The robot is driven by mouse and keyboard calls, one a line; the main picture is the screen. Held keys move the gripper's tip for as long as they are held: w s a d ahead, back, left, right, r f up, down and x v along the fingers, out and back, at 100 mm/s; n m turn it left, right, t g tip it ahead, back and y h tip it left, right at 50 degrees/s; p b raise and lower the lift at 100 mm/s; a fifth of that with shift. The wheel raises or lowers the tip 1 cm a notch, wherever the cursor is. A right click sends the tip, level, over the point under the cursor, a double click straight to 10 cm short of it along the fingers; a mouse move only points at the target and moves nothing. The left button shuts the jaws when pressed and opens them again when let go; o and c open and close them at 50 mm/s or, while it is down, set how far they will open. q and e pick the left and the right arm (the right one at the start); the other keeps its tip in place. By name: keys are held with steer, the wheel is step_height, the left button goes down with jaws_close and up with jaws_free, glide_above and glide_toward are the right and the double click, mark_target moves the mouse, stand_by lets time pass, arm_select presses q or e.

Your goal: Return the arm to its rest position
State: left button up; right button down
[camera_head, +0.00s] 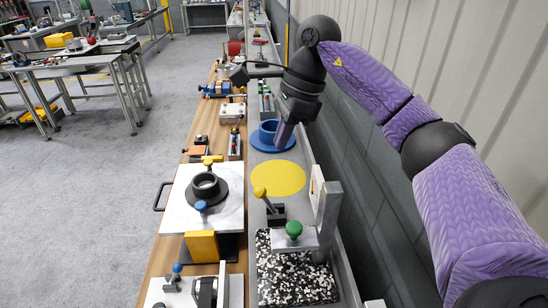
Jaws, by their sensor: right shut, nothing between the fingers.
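My right arm, in a purple sleeve, comes in from the right in the head view and arches over the bench. My right gripper (284,134) points down at the far part of the bench, in front of a blue flanged ring (262,140). The fingers are shut and hold nothing. Whether the fingertips touch the blue ring cannot be told. My left gripper is not in view.
A yellow disc (279,178) lies on the grey bench. Nearer are a green-knobbed fixture (293,231) and a speckled plate (290,278). A metal plate (178,205) with a black ring (204,186) lies left. A wall runs along the right; open floor lies left.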

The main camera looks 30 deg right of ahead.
steer(key=shift+d+r, duration=0.15)
steer(key=shift+r, duration=0.2)
steer(key=shift+s, duration=0.1)
